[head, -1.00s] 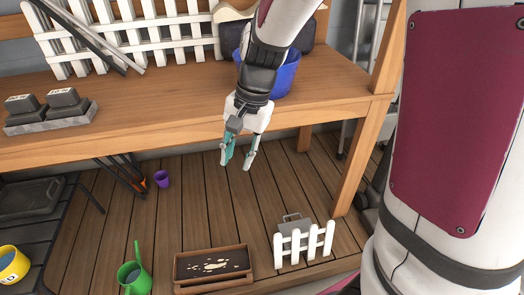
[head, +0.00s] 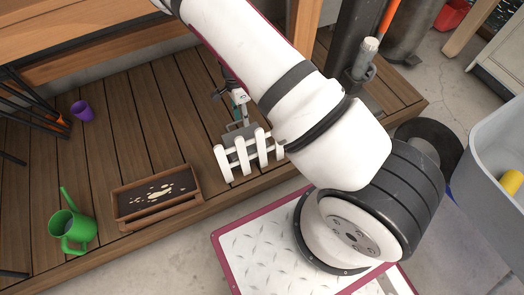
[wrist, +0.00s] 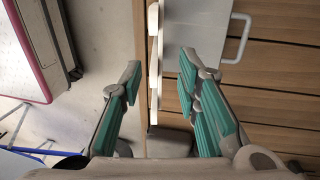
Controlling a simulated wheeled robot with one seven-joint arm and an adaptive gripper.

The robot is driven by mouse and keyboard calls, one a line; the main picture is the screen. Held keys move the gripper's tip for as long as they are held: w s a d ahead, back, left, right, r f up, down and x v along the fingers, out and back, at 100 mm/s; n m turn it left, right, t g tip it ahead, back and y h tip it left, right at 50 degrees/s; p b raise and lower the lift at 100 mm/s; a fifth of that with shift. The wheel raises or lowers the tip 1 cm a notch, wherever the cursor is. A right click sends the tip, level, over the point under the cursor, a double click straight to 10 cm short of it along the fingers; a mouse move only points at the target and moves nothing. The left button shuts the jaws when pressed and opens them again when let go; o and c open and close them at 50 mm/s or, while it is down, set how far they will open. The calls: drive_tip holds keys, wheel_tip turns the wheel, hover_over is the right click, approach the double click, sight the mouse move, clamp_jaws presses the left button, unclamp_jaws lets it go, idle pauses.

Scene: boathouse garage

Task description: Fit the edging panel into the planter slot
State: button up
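The edging panel, a small white picket fence (head: 248,154), stands upright on the deck against a grey holder (head: 238,129) with a handle. In the wrist view the panel (wrist: 154,62) shows edge-on between my two teal fingers. My gripper (wrist: 160,66) is open, with a gap on both sides of the panel. In the head view my gripper (head: 239,99) is just behind and above the panel, partly hidden by my arm. The planter (head: 157,210) is a brown wooden trough with dark soil and pale spots, left of the panel. I cannot make out its slot.
A green watering can (head: 70,228) stands left of the planter, and a purple cup (head: 82,111) is farther back. The workbench (head: 110,32) overhangs the deck behind. A grey bin (head: 480,160) is at the right. The deck between cup and planter is clear.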

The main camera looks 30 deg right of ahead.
drive_tip(key=b, duration=0.3)
hover_over(250, 144)
drive_tip(key=w, duration=0.2)
wheel_tip(250, 144, down, 8)
drive_tip(key=shift+s+f+b, duration=0.25)
drive_tip(key=shift+f+b, duration=0.2)
drive_tip(key=shift+f, duration=0.6)
drive_tip(key=shift+s+f+b, duration=0.2)
drive_tip(key=shift+f+b, duration=0.25)
drive_tip(key=shift+f, duration=0.55)
drive_tip(key=shift+s+f+b, duration=0.25)
drive_tip(key=shift+f+b, duration=0.2)
drive_tip(key=shift+f, duration=0.6)
clamp_jaws()
